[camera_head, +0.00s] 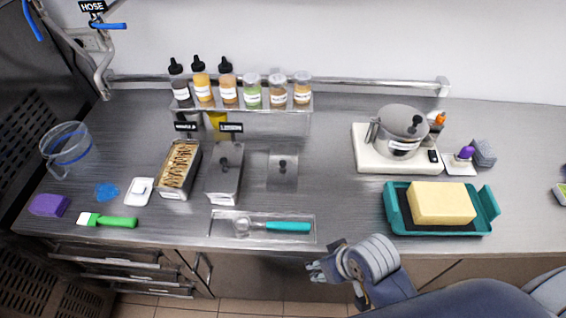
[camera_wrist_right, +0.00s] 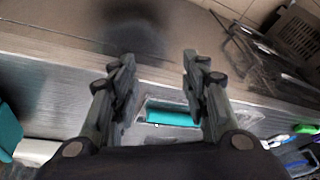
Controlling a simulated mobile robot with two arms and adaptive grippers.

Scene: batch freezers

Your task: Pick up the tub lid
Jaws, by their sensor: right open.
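A flat metal tub lid (camera_head: 283,178) with a black knob lies on the steel counter, right of the closed tub. The closed metal tub (camera_head: 224,184) has a similar knobbed lid on it. To its left stands an open tub (camera_head: 176,188) with a brown-striped, cream-coloured filling. My right gripper (camera_head: 315,271) is at the counter's front edge, below and right of the loose lid and apart from it. In the right wrist view my right gripper (camera_wrist_right: 160,58) has its fingers spread with nothing between them. My left gripper is not in view.
A scoop with a turquoise handle (camera_head: 288,227) lies in a shallow tray (camera_head: 222,232) between the lid and the front edge. A bottle rack (camera_head: 300,102) stands behind. A teal tray (camera_head: 398,222) with a yellow sponge block (camera_head: 441,203) is at right. Counter right of the lid is clear.

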